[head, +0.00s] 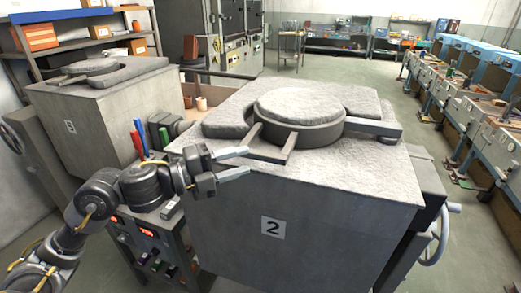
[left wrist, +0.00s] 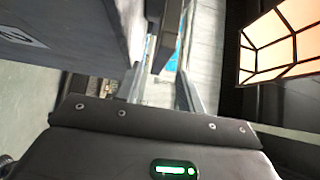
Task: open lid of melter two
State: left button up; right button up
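Melter two (head: 320,235), a big grey block with a "2" label (head: 273,228), stands in the middle of the head view. Its round, rough-topped lid (head: 300,103) lies flat on top. A dark bracket-like handle (head: 268,150) juts from the lid toward the front left. My left gripper (head: 242,162) is open, its two pale fingers pointing right at the handle's near end, with no clear grip on it. In the left wrist view, the open fingers (left wrist: 164,92) show a gap, with a dark bar (left wrist: 167,40) beyond. My right gripper is out of view.
Another melter (head: 85,115) with its own lid stands at the left. A control box (head: 150,245) with lit displays and coloured handles (head: 140,138) sits below my left arm. A handwheel (head: 445,235) is on melter two's right side. Open floor lies beyond.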

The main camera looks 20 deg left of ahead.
aim_at(256, 158)
pick_arm(q)
jog(key=p+x, duration=0.1)
jog(key=x, duration=0.5)
jog(key=shift+c, duration=0.2)
grip_shut()
